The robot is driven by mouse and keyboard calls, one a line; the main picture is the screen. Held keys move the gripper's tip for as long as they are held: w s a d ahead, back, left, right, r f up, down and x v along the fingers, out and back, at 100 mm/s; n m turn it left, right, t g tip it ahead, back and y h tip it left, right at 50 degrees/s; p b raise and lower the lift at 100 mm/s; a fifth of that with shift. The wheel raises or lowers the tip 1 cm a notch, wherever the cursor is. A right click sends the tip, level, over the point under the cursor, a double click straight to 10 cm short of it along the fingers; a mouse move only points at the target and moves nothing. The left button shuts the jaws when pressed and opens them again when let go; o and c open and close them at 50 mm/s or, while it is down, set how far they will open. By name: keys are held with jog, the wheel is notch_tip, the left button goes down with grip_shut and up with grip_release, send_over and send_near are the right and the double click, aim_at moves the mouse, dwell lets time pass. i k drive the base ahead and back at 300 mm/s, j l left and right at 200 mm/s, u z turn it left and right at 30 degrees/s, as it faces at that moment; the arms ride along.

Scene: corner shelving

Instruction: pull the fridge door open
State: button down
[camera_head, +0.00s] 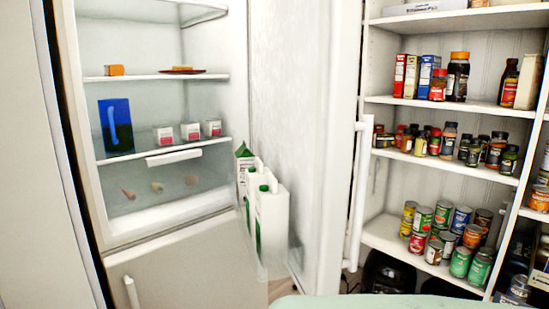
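The fridge (160,215) stands at the left with its inside showing. The fridge door (298,110) stands wide open, swung out to the right, with its inner face toward the shelves of the fridge. Its long white vertical handle (359,190) is on the door's outer side, near the free edge. Several white cartons with green caps (272,222) stand low in the door. My gripper is not in view, and nothing is seen touching the handle.
Shelving (470,100) with jars, boxes and cans stands right behind the door handle, with little visible room between. A lower fridge compartment (190,265) with its own white handle (131,292) is shut. Food sits on the fridge shelves.

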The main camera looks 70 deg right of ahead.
aim_at(304, 58)
jog(key=i+j+z, duration=0.1)
jog(key=j+z, duration=0.2)
jog(key=j, duration=0.8)
jog(key=z, duration=1.35)
jog(key=i+j, duration=0.3)
jog(key=i, duration=0.15)
